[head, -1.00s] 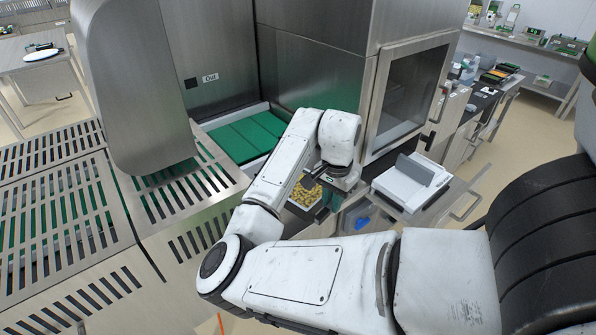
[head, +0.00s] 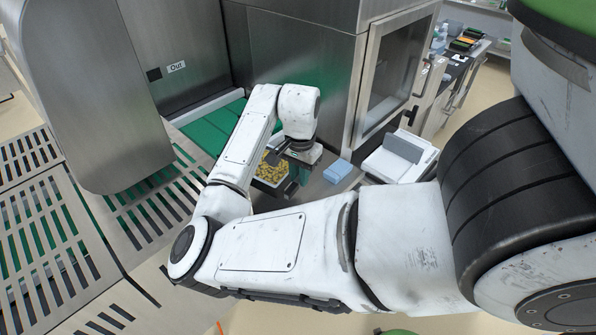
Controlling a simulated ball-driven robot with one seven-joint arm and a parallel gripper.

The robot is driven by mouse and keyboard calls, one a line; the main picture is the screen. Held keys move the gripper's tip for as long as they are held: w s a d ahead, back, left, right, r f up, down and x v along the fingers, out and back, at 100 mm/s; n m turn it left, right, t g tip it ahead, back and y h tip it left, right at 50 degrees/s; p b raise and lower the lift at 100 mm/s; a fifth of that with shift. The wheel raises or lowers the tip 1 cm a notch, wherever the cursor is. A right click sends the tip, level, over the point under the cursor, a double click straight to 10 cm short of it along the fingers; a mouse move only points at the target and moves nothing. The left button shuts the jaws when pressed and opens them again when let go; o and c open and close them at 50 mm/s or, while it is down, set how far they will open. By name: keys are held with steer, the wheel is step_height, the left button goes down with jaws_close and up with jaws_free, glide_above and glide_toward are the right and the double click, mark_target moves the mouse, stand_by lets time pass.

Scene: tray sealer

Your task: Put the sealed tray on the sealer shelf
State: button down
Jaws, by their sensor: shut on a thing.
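The fingertips are small and partly hidden by the wrist. The grey shelf surface (head: 318,189) of the sealer shows to the right of my gripper. I cannot tell whether the tray touches it or hangs above it.
A blue box (head: 338,171) lies on the shelf just right of my gripper. A white device (head: 398,157) stands further right. The green belt (head: 212,131) and the steel cabinet (head: 290,55) are behind. Slotted steel covers (head: 150,208) lie to the left.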

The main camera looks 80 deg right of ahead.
steer(key=shift+f+b, duration=2.65)
steer(key=shift+f, duration=1)
steer(key=shift+a+p, duration=0.1)
steer(key=shift+p, duration=0.35)
steer(key=c, duration=1)
jaws_free()
steer(key=c, duration=0.3)
steer(key=shift+r, duration=0.1)
